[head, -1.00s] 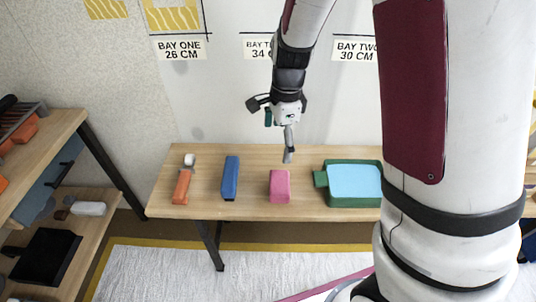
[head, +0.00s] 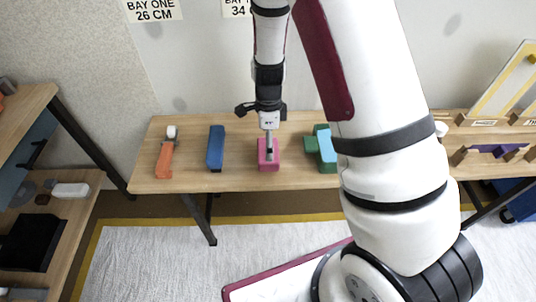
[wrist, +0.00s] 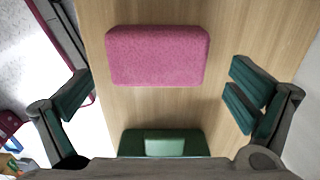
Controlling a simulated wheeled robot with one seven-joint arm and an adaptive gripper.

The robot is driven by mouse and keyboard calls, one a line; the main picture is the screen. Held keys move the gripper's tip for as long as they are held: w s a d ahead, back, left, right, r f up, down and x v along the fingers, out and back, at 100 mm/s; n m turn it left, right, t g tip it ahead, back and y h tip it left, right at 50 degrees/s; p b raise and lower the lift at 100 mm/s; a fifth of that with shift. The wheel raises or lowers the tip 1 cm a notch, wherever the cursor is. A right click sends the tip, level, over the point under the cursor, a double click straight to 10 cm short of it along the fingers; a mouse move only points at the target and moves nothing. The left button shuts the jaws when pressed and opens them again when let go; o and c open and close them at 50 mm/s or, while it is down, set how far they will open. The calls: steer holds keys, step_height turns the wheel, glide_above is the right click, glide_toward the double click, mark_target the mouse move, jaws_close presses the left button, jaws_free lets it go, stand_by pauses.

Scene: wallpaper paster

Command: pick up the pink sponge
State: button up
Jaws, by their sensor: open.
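The pink sponge (head: 269,160) is a block lying on the wooden table (head: 290,181), between a blue block and a green tray. My gripper (head: 269,152) is over it in the head view, pointing down, and hides part of its top. In the wrist view the sponge (wrist: 158,55) lies flat at the upper middle, whole and uncovered. My gripper (wrist: 160,103) is open and empty there, its green-padded fingers wide apart at the left and right. The sponge lies between the finger lines but nearer the top of the picture, and no finger touches it.
The blue block (head: 215,147) and an orange-handled tool (head: 166,155) lie to the left. The green tray (head: 310,146) stands close on the right, partly behind my arm; a green piece (wrist: 165,143) shows low in the wrist view. A shelf unit (head: 70,180) stands far left.

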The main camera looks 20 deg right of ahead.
step_height(320, 180, down, 5)
steer(key=shift+s+f+b, duration=0.1)
steer(key=shift+b, duration=0.8)
steer(key=c, duration=0.8)
